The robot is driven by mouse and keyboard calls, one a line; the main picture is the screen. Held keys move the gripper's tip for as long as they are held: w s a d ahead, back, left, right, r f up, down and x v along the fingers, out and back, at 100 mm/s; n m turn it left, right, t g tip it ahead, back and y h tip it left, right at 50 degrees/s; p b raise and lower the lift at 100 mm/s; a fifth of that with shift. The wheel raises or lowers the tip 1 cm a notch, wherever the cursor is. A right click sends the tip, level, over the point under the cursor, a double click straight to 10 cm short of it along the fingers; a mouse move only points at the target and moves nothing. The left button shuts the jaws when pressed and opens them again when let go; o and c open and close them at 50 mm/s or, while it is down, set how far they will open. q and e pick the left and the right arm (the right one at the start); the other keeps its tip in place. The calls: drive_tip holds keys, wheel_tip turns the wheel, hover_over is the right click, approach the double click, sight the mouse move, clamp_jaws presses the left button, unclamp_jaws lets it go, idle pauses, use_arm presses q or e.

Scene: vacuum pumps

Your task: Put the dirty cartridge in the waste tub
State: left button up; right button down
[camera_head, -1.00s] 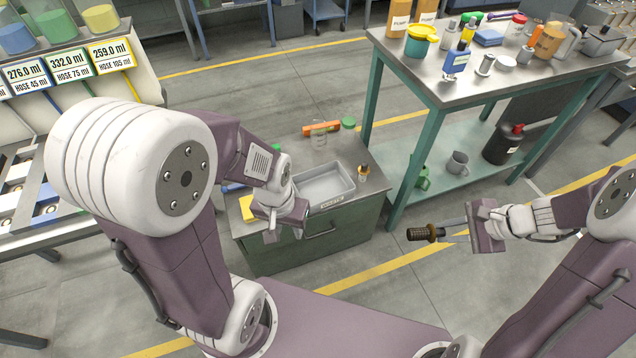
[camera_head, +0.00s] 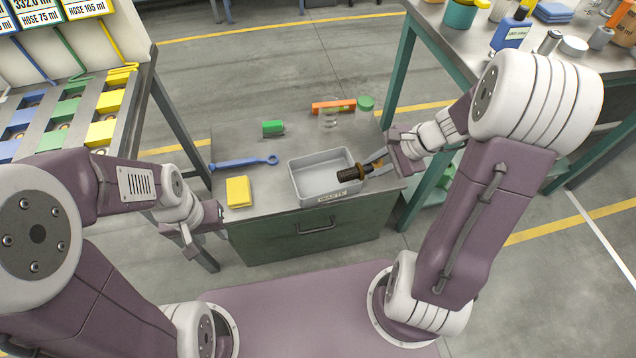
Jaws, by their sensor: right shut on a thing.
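The dirty cartridge (camera_head: 352,173) is a dark brown cylinder with a lighter brown collar at its right end. My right gripper (camera_head: 374,163) is shut on it and holds it roughly level at the right rim of the waste tub. The waste tub (camera_head: 312,192) is a shallow grey tray labelled WASTE on the green cabinet's top, and it looks empty. The cartridge's dark end is over the tub's right part; whether it touches the rim I cannot tell. My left gripper (camera_head: 190,243) hangs low in front of the cabinet's left side, its fingers too unclear to judge.
A teal-legged bench (camera_head: 400,75) stands at right, a pump rack (camera_head: 75,115) at left.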

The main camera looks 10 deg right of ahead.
drive_tip(key=b, duration=0.4)
hover_over(340, 168)
drive_tip(key=s+a, duration=0.1)
drive_tip(key=s, duration=0.3)
wheel_tip(340, 168, down, 8)
wheel_tip(340, 168, down, 4)
drive_tip(key=shift+w+a+f+b, duration=0.1)
drive_tip(key=shift+b, duration=0.95)
drive_tip(key=shift+f+b, duration=0.45)
drive_tip(key=shift+b, duration=0.05)
drive_tip(key=c, duration=1.3)
unclamp_jaws()
drive_tip(key=shift+o, duration=0.2)
